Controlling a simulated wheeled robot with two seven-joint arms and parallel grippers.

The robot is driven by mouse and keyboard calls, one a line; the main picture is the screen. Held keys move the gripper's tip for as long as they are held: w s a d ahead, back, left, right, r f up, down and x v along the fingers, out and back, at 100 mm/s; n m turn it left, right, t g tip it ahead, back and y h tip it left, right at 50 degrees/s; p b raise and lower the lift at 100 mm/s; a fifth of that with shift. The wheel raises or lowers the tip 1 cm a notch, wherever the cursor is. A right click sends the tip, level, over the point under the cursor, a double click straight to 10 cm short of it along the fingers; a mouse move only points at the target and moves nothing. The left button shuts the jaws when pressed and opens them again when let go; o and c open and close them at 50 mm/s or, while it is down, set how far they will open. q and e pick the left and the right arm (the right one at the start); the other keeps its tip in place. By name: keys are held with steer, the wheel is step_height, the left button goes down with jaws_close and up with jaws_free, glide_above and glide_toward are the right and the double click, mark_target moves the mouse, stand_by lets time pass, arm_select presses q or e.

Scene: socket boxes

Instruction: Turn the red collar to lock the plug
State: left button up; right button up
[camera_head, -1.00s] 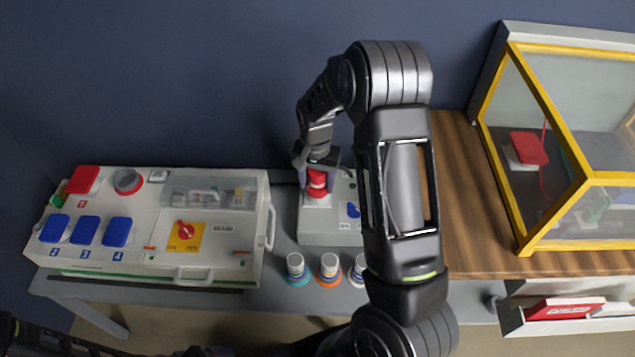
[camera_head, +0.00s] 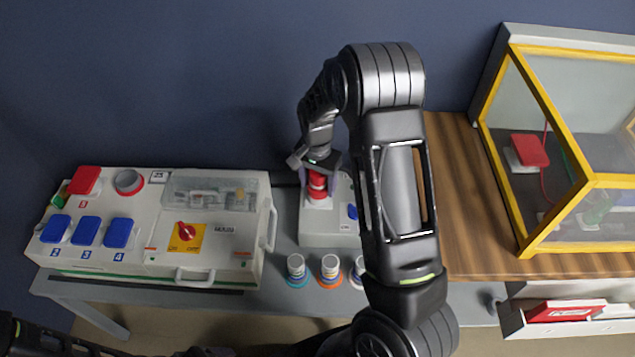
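The red collar (camera_head: 317,185) stands upright on a light grey socket box (camera_head: 318,226) near the middle of the bench. My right gripper (camera_head: 317,175) reaches down over it from behind, with its fingers on either side of the red part. The fingers look closed on the collar, but the contact is small and partly hidden. The plug inside cannot be told apart from the collar. My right arm covers the right part of the box. My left gripper is out of view.
A switch panel (camera_head: 150,262) with blue covers and a red knob lies left. Several ringed cylinders, one orange-ringed (camera_head: 330,270), stand in front of the box. A yellow-framed clear case (camera_head: 560,247) stands right on the wooden top (camera_head: 470,220). An open drawer (camera_head: 515,320) sits below.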

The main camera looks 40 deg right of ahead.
mark_target(317, 174)
steer(key=shift+o, duration=1.4)
step_height(317, 174, up, 8)
steer(key=shift+a+f, duration=0.1)
steer(key=shift+f, duration=0.1)
